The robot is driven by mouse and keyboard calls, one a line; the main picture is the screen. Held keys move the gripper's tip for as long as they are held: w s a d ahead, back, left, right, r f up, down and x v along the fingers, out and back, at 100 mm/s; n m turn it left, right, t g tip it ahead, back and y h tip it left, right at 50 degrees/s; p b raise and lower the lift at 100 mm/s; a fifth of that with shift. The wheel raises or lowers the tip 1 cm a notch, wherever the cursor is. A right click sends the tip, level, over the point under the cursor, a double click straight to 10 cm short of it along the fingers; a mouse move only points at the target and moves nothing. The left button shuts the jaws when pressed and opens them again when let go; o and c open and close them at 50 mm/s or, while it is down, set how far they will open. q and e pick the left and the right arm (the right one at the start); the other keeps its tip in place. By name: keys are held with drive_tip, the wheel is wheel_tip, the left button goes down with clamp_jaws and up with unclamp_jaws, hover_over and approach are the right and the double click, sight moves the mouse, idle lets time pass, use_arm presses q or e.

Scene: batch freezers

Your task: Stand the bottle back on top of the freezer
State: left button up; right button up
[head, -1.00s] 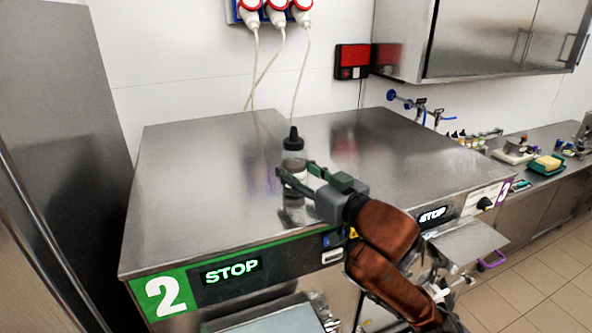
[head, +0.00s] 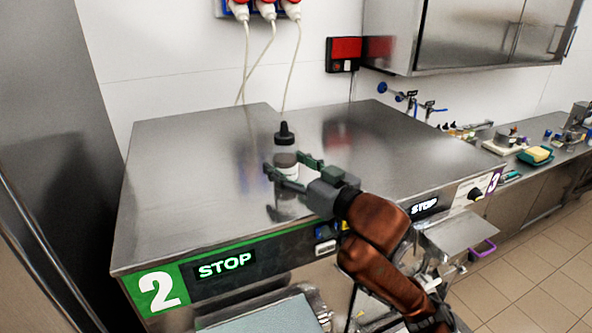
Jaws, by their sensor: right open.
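The bottle (head: 286,157), clear with a black pointed cap and a pale lower part, stands upright on the steel top of the freezer (head: 190,190), near its front middle. Its reflection shows in the steel below it. My right gripper (head: 283,162) is open, with one finger on each side of the bottle at its lower body. The near finger hides part of the bottle's lower body. I cannot tell whether either finger touches it. My left gripper is not in view.
The freezer front carries a green panel marked 2 (head: 160,289) and STOP displays. Free steel lies left of the bottle and behind it. A tall steel cabinet (head: 50,120) stands at left. A wall cupboard (head: 480,40) and a cluttered counter (head: 510,170) are at right.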

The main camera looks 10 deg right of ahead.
sight(293, 168)
drive_tip(key=b+v, duration=0.1)
drive_tip(key=v, duration=0.5)
drive_tip(key=b+v, duration=0.2)
drive_tip(key=v, duration=0.1)
drive_tip(key=shift+s+d+f+b, duration=0.15)
drive_tip(key=shift+s+d+b, duration=0.05)
drive_tip(key=shift+b, duration=0.15)
drive_tip(key=b, duration=0.1)
drive_tip(key=s+b, duration=0.1)
drive_tip(key=b, duration=0.1)
drive_tip(key=shift+d, duration=0.25)
drive_tip(key=shift+s+d+b, duration=0.3)
drive_tip(key=shift+s+b, duration=0.25)
drive_tip(key=shift+s, duration=0.05)
drive_tip(key=shift+a+r, duration=0.1)
drive_tip(key=shift+r, duration=0.15)
